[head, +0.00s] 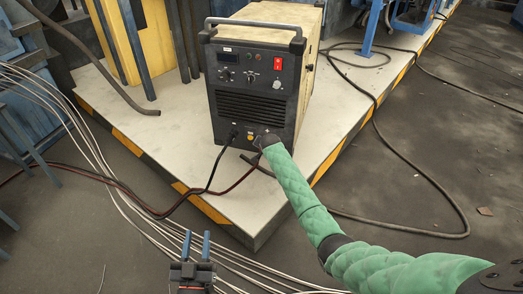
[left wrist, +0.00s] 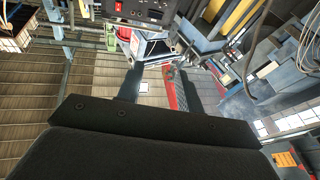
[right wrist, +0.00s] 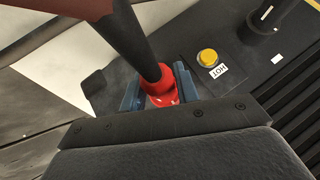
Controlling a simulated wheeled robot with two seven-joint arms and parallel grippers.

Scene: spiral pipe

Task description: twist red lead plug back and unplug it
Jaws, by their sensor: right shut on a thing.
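The welding machine (head: 253,85) stands upright on a pale platform. In the right wrist view the red lead plug (right wrist: 163,92) sits at the machine's front panel, with a thick dark lead running up from it. My right gripper (right wrist: 157,88) has its blue fingers on both sides of the plug and is shut on it. In the head view my green right arm (head: 300,200) reaches the lower front panel and hides the plug. My left gripper (head: 196,246) is low in the head view, fingers apart and empty, away from the machine. Its parted fingers also show in the left wrist view (left wrist: 157,88).
A yellow button (right wrist: 207,56) with a "HOT" label is beside the plug. A black plug (right wrist: 262,22) is farther right. Leads (head: 150,208) and several pale cables (head: 110,190) cross the floor at left. The platform (head: 150,125) has a striped edge.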

